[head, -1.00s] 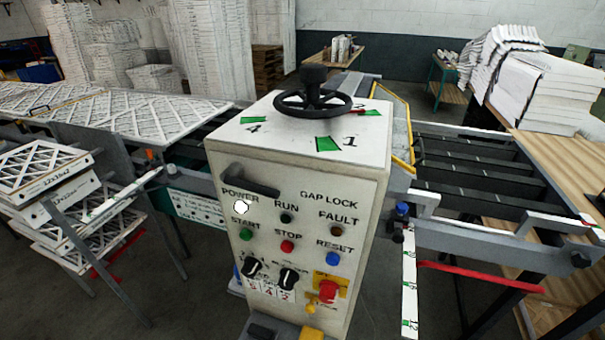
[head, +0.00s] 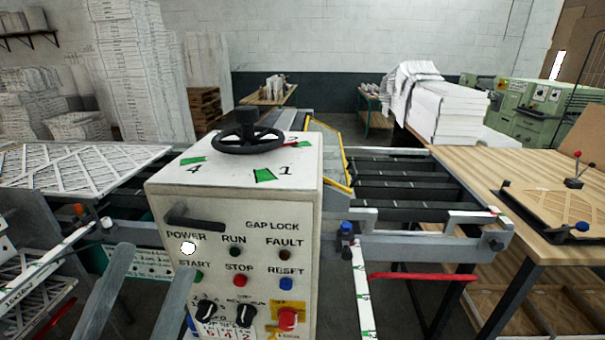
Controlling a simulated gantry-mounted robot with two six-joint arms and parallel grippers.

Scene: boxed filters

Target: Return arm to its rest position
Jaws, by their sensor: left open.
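My left gripper (head: 153,258) shows at the lower left as two grey fingers pointing up the picture. The fingers are spread apart, with nothing between them. They stand in front of the left side of the white control box (head: 250,207) and partly cover its left edge. The rest of my left arm is out of the picture. My right gripper is not in view.
A black handwheel (head: 248,140) tops the control box, and a black handle (head: 194,218) sticks out of its front. Filter panels (head: 85,168) lie at the left. A rail frame (head: 420,245) and a wooden table (head: 470,165) stand at the right.

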